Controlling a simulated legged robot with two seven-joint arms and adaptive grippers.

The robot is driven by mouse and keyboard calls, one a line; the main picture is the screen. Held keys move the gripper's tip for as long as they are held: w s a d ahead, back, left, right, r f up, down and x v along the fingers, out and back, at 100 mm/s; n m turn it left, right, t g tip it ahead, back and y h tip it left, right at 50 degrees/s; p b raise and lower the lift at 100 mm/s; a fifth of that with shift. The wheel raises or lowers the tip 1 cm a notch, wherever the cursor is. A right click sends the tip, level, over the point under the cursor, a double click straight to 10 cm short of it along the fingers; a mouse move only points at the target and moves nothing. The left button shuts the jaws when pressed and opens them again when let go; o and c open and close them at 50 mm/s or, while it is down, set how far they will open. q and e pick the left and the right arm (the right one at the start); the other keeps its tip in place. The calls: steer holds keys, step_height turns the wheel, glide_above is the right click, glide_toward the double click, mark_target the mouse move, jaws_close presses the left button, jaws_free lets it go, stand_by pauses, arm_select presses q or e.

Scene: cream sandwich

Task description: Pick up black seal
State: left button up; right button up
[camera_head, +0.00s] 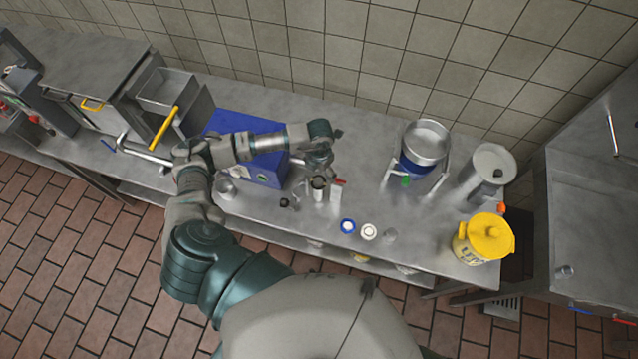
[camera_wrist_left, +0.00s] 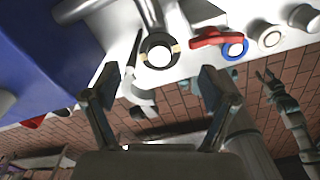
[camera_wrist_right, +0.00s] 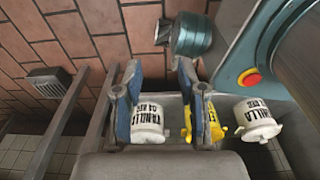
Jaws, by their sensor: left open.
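A black ring with a pale centre (camera_wrist_left: 160,50), which looks like the black seal, shows in the left wrist view. It lies just beyond the gap between the fingertips of my left gripper (camera_wrist_left: 158,80). In the head view the black ring (camera_head: 318,182) appears just below my left gripper (camera_head: 320,163), on top of a small upright piece.
A red-handled piece (camera_wrist_left: 215,38) lies close right of the black ring, near a blue ring (camera_head: 347,226) and a white ring (camera_head: 368,231). A blue box (camera_head: 262,172) stands left. A yellow-lidded tub (camera_head: 484,238) stands at the right end of the steel counter (camera_head: 290,110).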

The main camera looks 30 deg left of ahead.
mark_target(319, 181)
arm_select(q)
steer(key=f+b, duration=0.2)
steer(key=f, duration=0.3)
steer(key=shift+s+b, duration=0.25)
steer(key=shift+b, duration=0.15)
steer(key=shift+a, duration=0.1)
steer(key=shift+r, duration=0.1)
arm_select(e)
steer(key=s+f, duration=0.1)
steer(key=s+d+f, duration=0.1)
steer(key=f, duration=0.1)
arm_select(q)
steer(key=c, duration=0.9)
arm_select(e)
steer(key=shift+s+a+f, duration=0.1)
steer(key=shift+a, duration=0.1)
